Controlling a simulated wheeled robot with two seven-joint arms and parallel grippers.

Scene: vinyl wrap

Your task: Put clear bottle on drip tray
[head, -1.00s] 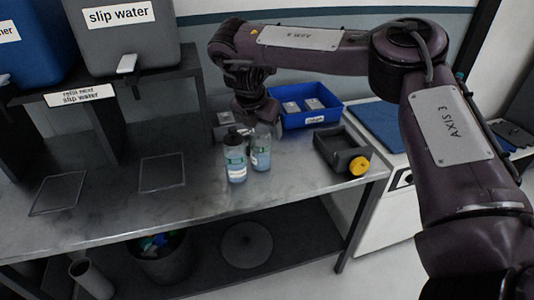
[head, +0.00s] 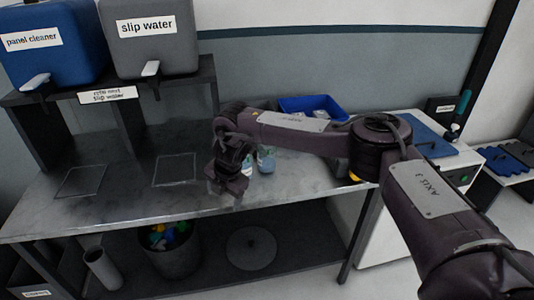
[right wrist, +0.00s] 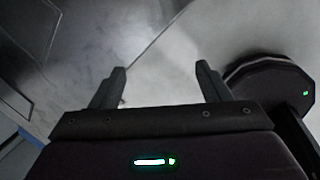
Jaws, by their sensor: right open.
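Two small bottles with bluish contents stand close together on the metal bench. The right-hand bottle (head: 266,162) shows behind my right gripper; the left-hand bottle (head: 246,166) is mostly hidden by it. I cannot tell which one is the clear bottle. Two flat, dark-outlined drip trays lie to the left: one drip tray (head: 176,169) nearer the gripper, the other drip tray (head: 82,181) under the blue tank. My right gripper (head: 228,190) points down in front of the bottles; in the right wrist view (right wrist: 160,88) its fingers are apart and empty. My left gripper is not in view.
A grey slip water tank (head: 150,40) and a blue panel cleaner tank (head: 52,45) stand on a dark shelf behind the trays. A blue bin (head: 312,103) sits at the back right. The bench (head: 150,203) is bare in front of the trays.

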